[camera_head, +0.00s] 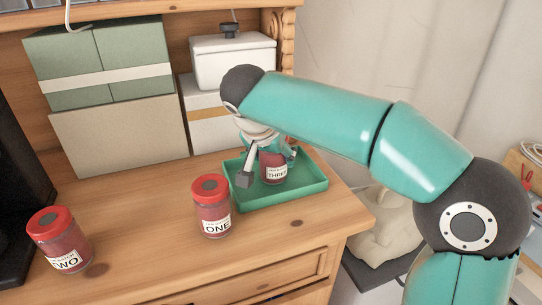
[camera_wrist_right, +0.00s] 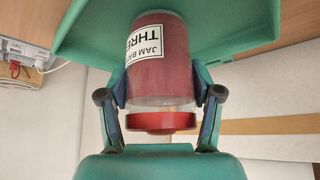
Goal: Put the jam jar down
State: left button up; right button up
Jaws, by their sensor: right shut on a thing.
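The jam jar labelled THREE (camera_head: 273,172) is upright at the green tray (camera_head: 304,189), within its rim as seen in the head view. I cannot tell whether its base touches the tray floor. My right gripper (camera_head: 268,166) comes from above and is shut on this jar. In the right wrist view the jar (camera_wrist_right: 158,72) is between the two fingers of the gripper (camera_wrist_right: 160,97), its red lid (camera_wrist_right: 161,122) towards the palm. The tray (camera_wrist_right: 225,38) shows behind its base. The arm and fingers hide part of the jar in the head view. My left gripper is not in view.
Jar ONE (camera_head: 211,205) stands just left of the tray, and jar TWO (camera_head: 59,240) stands farther left. Green and beige boxes (camera_head: 117,130) and white boxes (camera_head: 232,62) stand at the back. The wooden top (camera_head: 140,222) is clear between the two jars.

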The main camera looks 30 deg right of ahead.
jog(key=o, duration=1)
jog(key=shift+f, duration=0.15)
jog(key=o, duration=0.5)
jog(key=shift+a+r, duration=0.1)
jog(key=shift+r, duration=0.2)
jog(key=p+v, duration=0.1)
jog(key=v, duration=1)
jog(key=shift+a+r, duration=0.2)
jog(key=shift+r, duration=0.15)
jog(key=shift+s, duration=0.2)
